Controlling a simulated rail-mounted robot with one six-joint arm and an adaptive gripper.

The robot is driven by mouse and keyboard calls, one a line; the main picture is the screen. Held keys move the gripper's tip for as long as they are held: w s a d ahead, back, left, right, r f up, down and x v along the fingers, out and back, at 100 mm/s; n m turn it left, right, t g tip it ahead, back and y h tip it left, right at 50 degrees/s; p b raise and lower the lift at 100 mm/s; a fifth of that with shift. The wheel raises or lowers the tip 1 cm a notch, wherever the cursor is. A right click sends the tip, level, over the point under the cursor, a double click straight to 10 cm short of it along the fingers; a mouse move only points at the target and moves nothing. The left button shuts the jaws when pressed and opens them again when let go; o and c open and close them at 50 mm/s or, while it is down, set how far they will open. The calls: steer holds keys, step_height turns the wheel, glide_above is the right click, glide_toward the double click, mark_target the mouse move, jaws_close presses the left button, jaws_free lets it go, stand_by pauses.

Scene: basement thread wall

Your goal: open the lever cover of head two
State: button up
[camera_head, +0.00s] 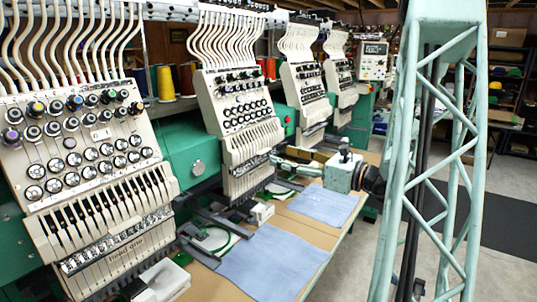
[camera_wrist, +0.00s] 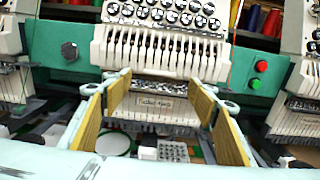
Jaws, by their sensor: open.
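Head two (camera_head: 235,100) is the second cream embroidery head from the left. In the wrist view its row of slotted levers (camera_wrist: 160,52) is at the top. Below hangs a strip, apparently the lever cover (camera_wrist: 155,104), with a small label that seems to read "head two". I cannot tell its exact edges or tilt. My gripper (camera_wrist: 161,92) is open and empty, its yellow-padded fingers spread to either side of the strip, with no contact visible. In the head view my gripper (camera_head: 283,163) reaches in from the right before the lower part of head two.
Head one (camera_head: 85,170) stands at left; further heads (camera_head: 305,90) stand beyond. Green machine body (camera_head: 190,150) with red and green buttons (camera_wrist: 262,67) lies between heads. Below are hoops (camera_head: 212,240) and blue cloths (camera_head: 270,262) on the table. The aisle at right is clear.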

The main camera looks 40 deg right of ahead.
mark_target(267, 151)
steer(key=x, duration=0.7)
steer(key=shift+b, duration=0.4)
steer(key=c, duration=1.1)
